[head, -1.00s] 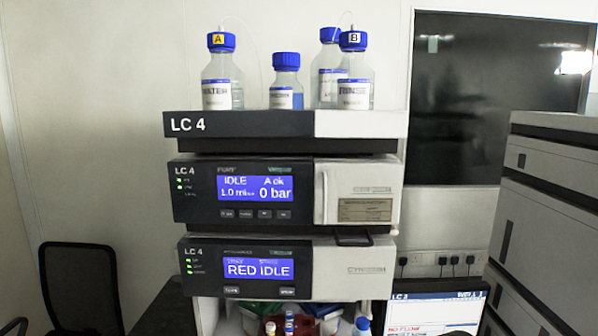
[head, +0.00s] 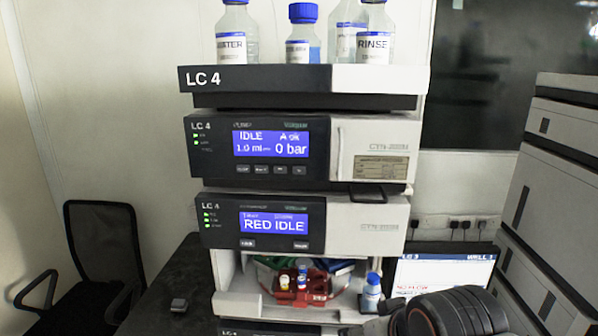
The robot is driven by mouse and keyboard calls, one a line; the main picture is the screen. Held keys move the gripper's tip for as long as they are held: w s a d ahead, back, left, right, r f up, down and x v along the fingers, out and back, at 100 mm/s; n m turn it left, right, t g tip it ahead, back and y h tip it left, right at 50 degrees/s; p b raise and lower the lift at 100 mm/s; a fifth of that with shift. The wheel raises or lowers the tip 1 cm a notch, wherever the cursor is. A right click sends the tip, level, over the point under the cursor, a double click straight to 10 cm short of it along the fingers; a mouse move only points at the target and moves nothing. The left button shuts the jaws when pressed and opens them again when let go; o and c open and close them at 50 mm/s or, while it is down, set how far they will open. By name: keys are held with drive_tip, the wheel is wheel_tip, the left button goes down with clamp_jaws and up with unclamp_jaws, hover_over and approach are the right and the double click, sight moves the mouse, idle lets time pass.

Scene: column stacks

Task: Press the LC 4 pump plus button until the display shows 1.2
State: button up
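The LC 4 pump (head: 258,149) is the upper module of the stack in the head view. Its blue display (head: 270,144) reads IDLE, A ok, 1.0 ml/min and 0 bar. A row of small dark buttons (head: 271,170) lies under the display. Their labels are too small to read surely; the plus button seems to be the one at the right end (head: 299,170). A dark rounded part of my arm shows at the bottom right, well below and right of the pump. My gripper's fingers are not seen. Nothing touches the buttons.
The module below (head: 262,224) reads RED IDLE. Bottles, such as the RINSE bottle (head: 375,45), stand on the top tray (head: 255,79). An open bay holds a red vial rack (head: 300,292). A monitor (head: 440,268) and grey cabinets (head: 560,170) are at right, a chair (head: 105,245) at left.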

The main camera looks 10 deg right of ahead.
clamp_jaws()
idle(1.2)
